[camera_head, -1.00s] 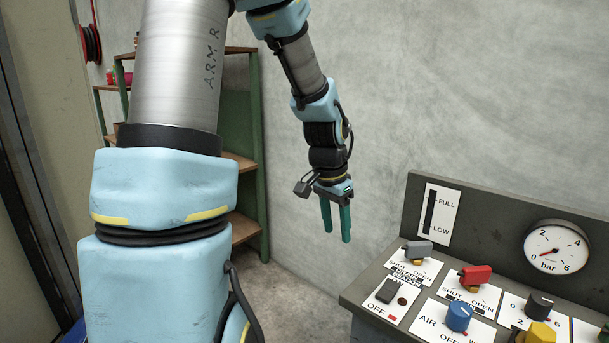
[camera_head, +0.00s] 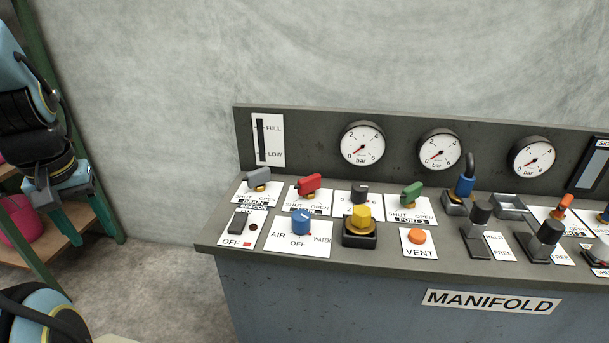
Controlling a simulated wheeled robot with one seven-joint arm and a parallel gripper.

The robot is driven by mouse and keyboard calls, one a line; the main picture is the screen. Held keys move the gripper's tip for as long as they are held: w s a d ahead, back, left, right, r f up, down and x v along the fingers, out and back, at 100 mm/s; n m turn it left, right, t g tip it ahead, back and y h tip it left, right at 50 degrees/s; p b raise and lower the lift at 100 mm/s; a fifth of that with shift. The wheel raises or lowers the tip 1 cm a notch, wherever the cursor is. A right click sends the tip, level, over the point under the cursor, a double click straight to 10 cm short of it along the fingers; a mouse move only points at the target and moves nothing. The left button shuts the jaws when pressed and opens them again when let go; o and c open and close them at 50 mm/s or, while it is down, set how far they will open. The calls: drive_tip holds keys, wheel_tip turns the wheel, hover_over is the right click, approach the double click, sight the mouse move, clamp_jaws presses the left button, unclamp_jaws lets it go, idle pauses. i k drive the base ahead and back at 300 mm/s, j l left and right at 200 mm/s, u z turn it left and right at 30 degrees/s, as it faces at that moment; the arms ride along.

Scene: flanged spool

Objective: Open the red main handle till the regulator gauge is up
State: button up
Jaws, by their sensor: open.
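The red handle (camera_head: 308,186) sits on the panel's top deck over a SHUT/OPEN plate, on a small yellowish stem. It lies crosswise, with the label below it partly covered. Three round bar gauges stand on the back panel: a left gauge (camera_head: 362,144), a middle gauge (camera_head: 439,150) and a right gauge (camera_head: 532,158). Each red needle points low, near 0. Which one is the regulator gauge is not readable. My gripper (camera_head: 75,236) is open and empty at the left, pointing down, well away from the panel.
The manifold bench (camera_head: 330,262) also carries a grey handle (camera_head: 258,178), a blue knob (camera_head: 301,222), a black knob (camera_head: 360,192), a yellow knob (camera_head: 362,219), a green handle (camera_head: 411,194) and an orange vent button (camera_head: 417,237). Green shelving (camera_head: 103,200) stands behind my gripper. Floor between is clear.

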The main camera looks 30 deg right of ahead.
sight(310, 184)
drive_tip(key=i+z, duration=0.15)
drive_tip(key=z, duration=0.2)
drive_tip(key=i+z, duration=0.15)
drive_tip(key=z, duration=0.2)
drive_tip(key=i+z, duration=0.15)
drive_tip(key=z, duration=0.25)
